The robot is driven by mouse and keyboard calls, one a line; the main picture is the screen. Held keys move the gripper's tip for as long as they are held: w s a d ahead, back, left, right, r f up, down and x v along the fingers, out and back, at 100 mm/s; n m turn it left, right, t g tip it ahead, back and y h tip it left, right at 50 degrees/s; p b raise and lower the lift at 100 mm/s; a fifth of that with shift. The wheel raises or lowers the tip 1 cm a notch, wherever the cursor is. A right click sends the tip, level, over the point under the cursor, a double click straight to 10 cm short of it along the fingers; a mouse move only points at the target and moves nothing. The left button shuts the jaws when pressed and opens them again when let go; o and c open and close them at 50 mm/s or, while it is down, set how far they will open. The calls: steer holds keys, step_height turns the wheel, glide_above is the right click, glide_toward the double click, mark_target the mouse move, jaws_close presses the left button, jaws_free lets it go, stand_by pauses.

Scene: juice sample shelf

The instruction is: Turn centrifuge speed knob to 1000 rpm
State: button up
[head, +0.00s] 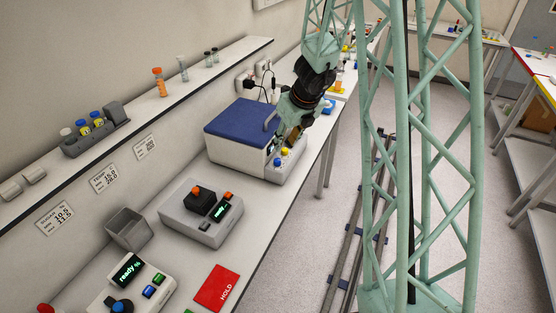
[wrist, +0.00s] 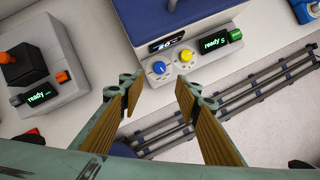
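The centrifuge (head: 238,152) is a white box with a blue lid, on the bench below the wall shelf. Its front panel carries a blue knob (wrist: 160,67) and a yellow knob (wrist: 186,56), side by side. I cannot read which one is for speed. A small display (wrist: 165,46) sits above the blue knob, its figures too small to read. A second display (wrist: 213,43) reads "ready" with a green button (wrist: 235,35) beside it. My gripper (wrist: 159,90) is open and empty. In the wrist view its fingertips show just below the knobs, apart from them.
A grey device with an orange knob (head: 196,194) stands nearer on the bench, beside a grey open box (head: 129,229). A red HOLD card (head: 217,288) lies near the front edge. Vials stand on the shelf (head: 215,65). A floor rail (head: 345,258) runs alongside.

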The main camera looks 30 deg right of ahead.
mark_target(277, 160)
steer(key=shift+b+x, duration=3.1)
steer(key=shift+x, duration=3.45)
steer(key=c, duration=0.8)
